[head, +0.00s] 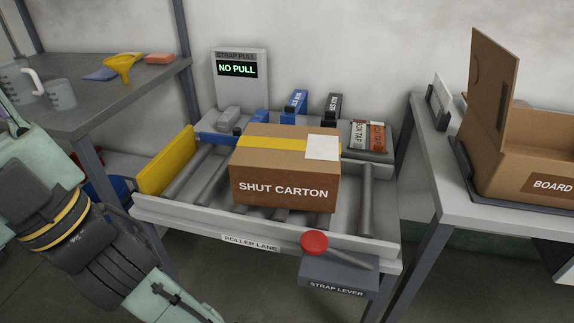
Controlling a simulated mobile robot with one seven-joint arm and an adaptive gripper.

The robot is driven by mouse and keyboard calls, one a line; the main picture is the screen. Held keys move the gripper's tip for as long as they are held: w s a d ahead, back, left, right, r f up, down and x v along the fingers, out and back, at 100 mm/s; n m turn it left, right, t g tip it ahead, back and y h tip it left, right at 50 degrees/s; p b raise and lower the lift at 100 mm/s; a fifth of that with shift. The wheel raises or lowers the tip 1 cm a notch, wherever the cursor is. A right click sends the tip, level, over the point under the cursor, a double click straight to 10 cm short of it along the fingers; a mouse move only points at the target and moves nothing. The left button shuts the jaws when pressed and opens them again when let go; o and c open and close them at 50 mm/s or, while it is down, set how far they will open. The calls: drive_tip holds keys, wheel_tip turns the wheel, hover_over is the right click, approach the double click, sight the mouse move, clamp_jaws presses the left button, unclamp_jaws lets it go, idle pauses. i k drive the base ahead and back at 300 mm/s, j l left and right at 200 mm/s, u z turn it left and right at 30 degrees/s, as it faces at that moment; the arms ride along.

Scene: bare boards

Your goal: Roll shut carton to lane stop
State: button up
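The shut carton (285,188), a brown box with yellow tape and a white label on top, sits upright on the rollers of the roller lane (250,243), near the lane's middle. A yellow plate (167,160), which looks like the lane stop, stands across the lane's left end. Bare rollers show between the plate and the carton, so they are apart. More bare roller shows to the carton's right. My arm comes in from the left and runs down past the bottom edge in front of the lane. My gripper is out of view.
A strap lever (314,244) with a red knob stands at the lane's front right. Behind the lane, a strap puller (240,88) reads "NO PULL". A shelf (120,90) at left holds a yellow funnel (123,66). An open carton (520,150) stands on the right bench.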

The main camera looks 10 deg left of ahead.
sight(278, 166)
drive_tip(key=j+z, duration=0.15)
drive_tip(key=z, duration=0.25)
drive_tip(key=j+z, duration=0.2)
drive_tip(key=z, duration=0.2)
drive_tip(key=j+z, duration=0.2)
drive_tip(key=z, duration=0.2)
drive_tip(key=k+j+z, duration=0.15)
drive_tip(key=j, duration=0.25)
drive_tip(key=j+z, duration=0.15)
drive_tip(key=j, duration=0.2)
drive_tip(key=k+j+z, duration=0.15)
drive_tip(key=j, duration=0.2)
